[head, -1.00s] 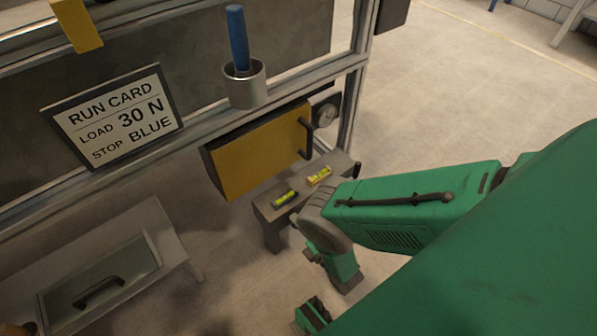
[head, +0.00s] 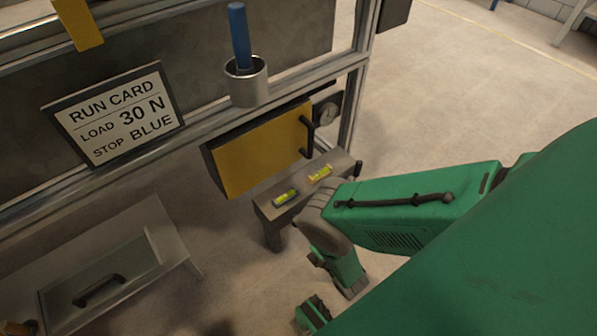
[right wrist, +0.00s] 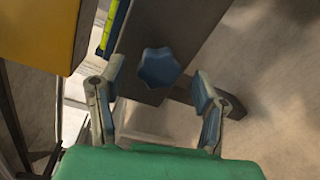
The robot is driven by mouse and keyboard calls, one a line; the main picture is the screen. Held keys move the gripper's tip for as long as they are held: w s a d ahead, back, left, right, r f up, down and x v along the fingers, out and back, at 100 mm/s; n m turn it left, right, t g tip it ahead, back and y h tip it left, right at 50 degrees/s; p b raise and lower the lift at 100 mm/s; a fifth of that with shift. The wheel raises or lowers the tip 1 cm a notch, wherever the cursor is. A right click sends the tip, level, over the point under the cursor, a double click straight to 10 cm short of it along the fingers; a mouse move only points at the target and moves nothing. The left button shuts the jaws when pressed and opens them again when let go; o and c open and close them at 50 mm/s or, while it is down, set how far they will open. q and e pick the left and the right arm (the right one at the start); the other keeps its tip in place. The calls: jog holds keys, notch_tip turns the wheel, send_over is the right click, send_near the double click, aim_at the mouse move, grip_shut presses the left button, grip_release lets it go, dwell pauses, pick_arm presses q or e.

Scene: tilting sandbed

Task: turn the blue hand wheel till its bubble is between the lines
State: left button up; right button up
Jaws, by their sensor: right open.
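The blue hand wheel (right wrist: 158,67) is a lobed knob on the grey beam's side in the right wrist view. My right gripper (right wrist: 157,82) is open, with one finger on each side of the wheel and gaps showing between them. A yellow-green vial in a blue frame (right wrist: 110,28) is partly in view there. In the head view a blue-framed vial (head: 284,197) and a yellow-framed vial (head: 320,174) lie on the grey beam (head: 266,211). Their bubbles are too small to place against the lines. The wheel does not show in the head view. My left gripper is not in view.
A yellow box with a dark handle (head: 256,153) hangs just behind the beam. A cup (head: 247,88) holds a blue-handled tool. A card (head: 118,113) reads load 30 N, stop blue. A glass-topped drawer (head: 105,275) stands lower left. Floor at the right is open.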

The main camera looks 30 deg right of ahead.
jog(key=s, duration=1)
jog(key=shift+d+r, duration=0.15)
jog(key=shift+r, duration=0.2)
jog(key=shift+s, duration=0.1)
